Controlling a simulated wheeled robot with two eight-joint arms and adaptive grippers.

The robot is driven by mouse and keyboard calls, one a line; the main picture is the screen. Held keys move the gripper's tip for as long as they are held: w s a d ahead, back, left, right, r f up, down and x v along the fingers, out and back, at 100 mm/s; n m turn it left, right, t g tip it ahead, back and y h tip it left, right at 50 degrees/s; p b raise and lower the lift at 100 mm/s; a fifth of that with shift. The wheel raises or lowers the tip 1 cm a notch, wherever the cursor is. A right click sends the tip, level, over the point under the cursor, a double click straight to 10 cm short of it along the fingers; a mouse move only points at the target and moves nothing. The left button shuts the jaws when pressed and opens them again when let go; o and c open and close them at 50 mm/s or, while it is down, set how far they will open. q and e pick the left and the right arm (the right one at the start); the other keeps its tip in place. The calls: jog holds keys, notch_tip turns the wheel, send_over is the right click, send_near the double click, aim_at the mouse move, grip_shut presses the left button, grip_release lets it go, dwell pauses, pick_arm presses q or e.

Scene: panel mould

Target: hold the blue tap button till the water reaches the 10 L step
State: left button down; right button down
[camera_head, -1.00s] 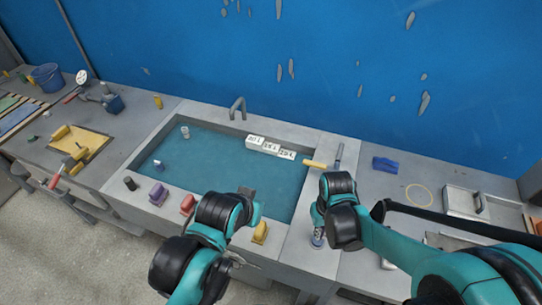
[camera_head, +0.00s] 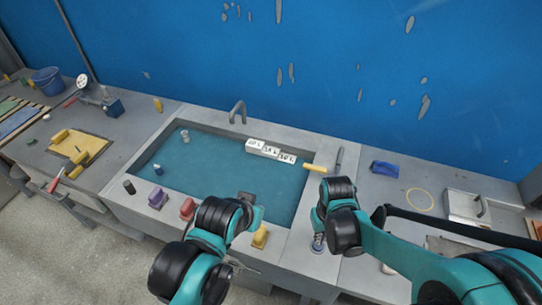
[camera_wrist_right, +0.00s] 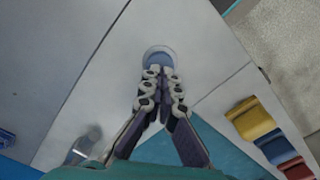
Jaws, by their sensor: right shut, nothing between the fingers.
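The blue tap button (camera_wrist_right: 154,60) is a round blue disc in a pale ring on the grey counter right of the sink. My right gripper (camera_wrist_right: 161,74) is shut and empty, its fingertips over the button and partly covering it; I cannot tell whether they press it. In the head view the right gripper (camera_head: 318,242) points down there. Greenish-blue water (camera_head: 215,165) lies in the sink below the grey tap (camera_head: 237,111).
A yellow-handled tool (camera_head: 315,168) lies at the right rim. A blue item (camera_head: 385,168) and metal box (camera_head: 466,208) are further right.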

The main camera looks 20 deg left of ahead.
jog(key=shift+f, duration=0.2)
dwell(0.4)
jog(key=shift+f+b, duration=1)
jog(key=shift+b, duration=0.1)
jog(key=shift+r, duration=0.1)
dwell(0.9)
notch_tip(320, 180, up, 7)
jog(key=p, duration=0.5)
jog(key=shift+p, duration=0.35)
